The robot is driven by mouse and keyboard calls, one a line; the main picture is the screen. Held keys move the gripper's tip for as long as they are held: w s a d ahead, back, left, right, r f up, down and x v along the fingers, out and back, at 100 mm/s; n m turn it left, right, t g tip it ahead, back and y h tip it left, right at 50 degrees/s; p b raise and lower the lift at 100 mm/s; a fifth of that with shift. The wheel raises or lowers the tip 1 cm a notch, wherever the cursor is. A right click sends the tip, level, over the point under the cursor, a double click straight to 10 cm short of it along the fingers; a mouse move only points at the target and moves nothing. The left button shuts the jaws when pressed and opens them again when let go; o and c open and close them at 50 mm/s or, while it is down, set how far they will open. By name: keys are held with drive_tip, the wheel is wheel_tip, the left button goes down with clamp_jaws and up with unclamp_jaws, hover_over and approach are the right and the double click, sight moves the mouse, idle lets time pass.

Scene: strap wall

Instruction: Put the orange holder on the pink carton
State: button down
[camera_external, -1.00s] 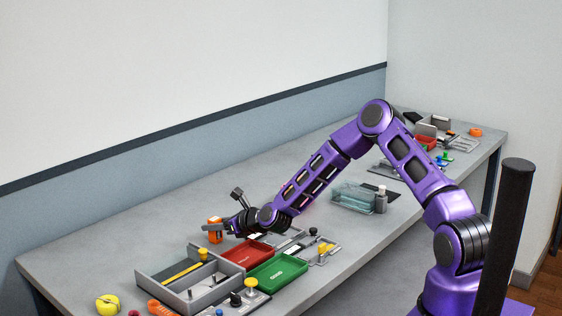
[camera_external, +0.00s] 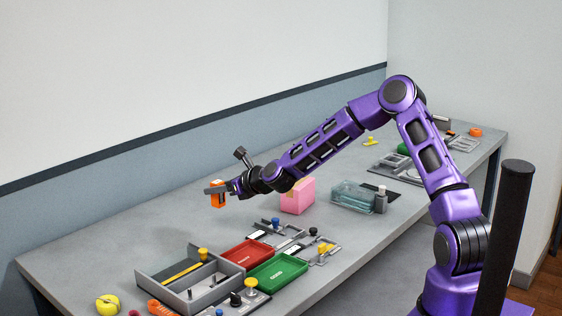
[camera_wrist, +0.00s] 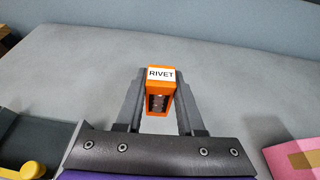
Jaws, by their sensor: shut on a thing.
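The orange holder (camera_external: 218,195) is a small orange block-like piece held between the fingers of my gripper (camera_external: 222,189), above the bench. In the wrist view the holder (camera_wrist: 160,90) has a white label reading RIVET and a dark opening in its side, with one finger of my gripper (camera_wrist: 156,95) on each side. The pink carton (camera_external: 298,196) stands on the bench to the right of the gripper in the outside view, partly behind my wrist. In the wrist view the carton (camera_wrist: 295,156) shows at the lower right edge, with a tan patch on it.
A grey divided tray (camera_external: 190,292), a red tray (camera_external: 246,253) and a green tray (camera_external: 278,272) lie at the front. A clear teal box (camera_external: 353,196) and a grey bottle (camera_external: 381,202) stand right of the carton. The bench (camera_external: 120,240) is clear at the back left.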

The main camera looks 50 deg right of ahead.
drive_tip(key=s+d+r+b, duration=0.1)
drive_tip(key=d+r+b, duration=0.2)
drive_tip(key=d, duration=1.3)
wheel_tip(320, 180, up, 4)
drive_tip(key=r+h+b, duration=0.1)
drive_tip(key=b, duration=0.2)
hover_over(306, 184)
drive_tip(key=shift+m, duration=0.4)
wheel_tip(306, 184, down, 10)
drive_tip(key=shift+s+a+r+b, duration=0.1)
drive_tip(key=shift+r+b, duration=0.1)
drive_tip(key=shift+b, duration=0.35)
drive_tip(key=shift+f, duration=0.1)
drive_tip(key=c, duration=0.5)
unclamp_jaws()
